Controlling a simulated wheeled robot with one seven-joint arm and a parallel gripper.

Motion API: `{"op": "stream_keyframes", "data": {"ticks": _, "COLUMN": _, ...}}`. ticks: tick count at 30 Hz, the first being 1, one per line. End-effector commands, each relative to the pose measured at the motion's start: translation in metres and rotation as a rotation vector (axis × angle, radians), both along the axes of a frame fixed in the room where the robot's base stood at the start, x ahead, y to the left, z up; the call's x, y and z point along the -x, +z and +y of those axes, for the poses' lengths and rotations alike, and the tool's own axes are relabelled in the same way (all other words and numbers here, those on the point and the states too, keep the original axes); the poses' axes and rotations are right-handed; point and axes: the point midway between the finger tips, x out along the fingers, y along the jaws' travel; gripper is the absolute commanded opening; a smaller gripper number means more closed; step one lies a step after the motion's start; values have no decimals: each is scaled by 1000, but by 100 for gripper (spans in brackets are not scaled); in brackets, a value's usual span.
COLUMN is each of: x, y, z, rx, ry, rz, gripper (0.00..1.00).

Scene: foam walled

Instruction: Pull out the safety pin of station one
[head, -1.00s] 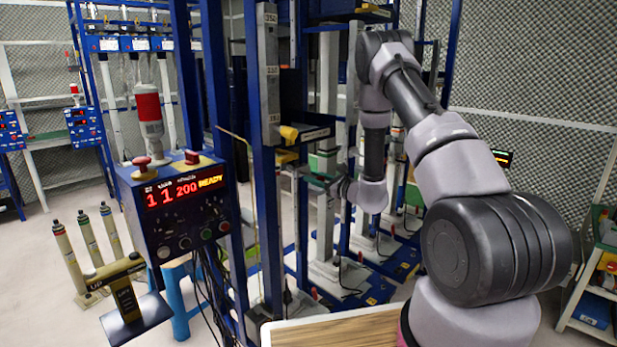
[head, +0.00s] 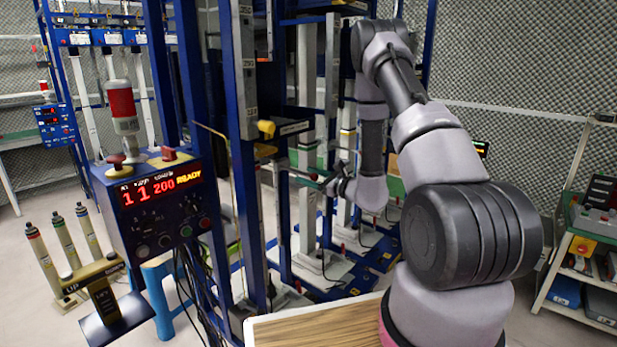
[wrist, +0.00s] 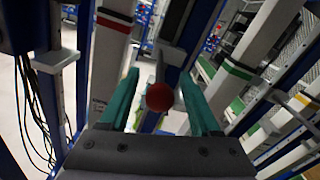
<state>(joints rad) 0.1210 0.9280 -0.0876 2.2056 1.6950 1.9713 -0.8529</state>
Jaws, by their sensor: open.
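A red ball knob (wrist: 159,97), seemingly the head of the safety pin, sits between the two teal fingers of my gripper (wrist: 160,92) in the wrist view. The fingers are open, with a gap on either side of the knob. A dark shaft or bar runs up behind the knob; where it enters the frame is hidden. In the head view my gripper (head: 332,184) is beside the blue frame post (head: 279,180).
A control box (head: 158,208) reading "1 1 200 READY" stands left of the frame, with a red-and-white lamp (head: 122,105) above. A wooden-topped table (head: 315,328) is in front. Cables (wrist: 37,115) hang at left in the wrist view. A shelf cart (head: 590,260) stands right.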

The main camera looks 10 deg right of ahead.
Motion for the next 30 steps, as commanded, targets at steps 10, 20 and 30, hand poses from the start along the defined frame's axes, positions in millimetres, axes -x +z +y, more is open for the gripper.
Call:
{"op": "stream_keyframes", "data": {"ticks": 10, "x": 35, "y": 0, "z": -28, "rx": -2, "ry": -7, "rz": 3, "gripper": 64}}
{"op": "stream_keyframes", "data": {"ticks": 20, "x": 80, "y": 0, "z": -60, "rx": -2, "ry": -3, "rz": 1, "gripper": 64}}
{"op": "stream_keyframes", "data": {"ticks": 30, "x": 88, "y": 0, "z": -64, "rx": 0, "ry": 0, "rz": 0, "gripper": 64}}
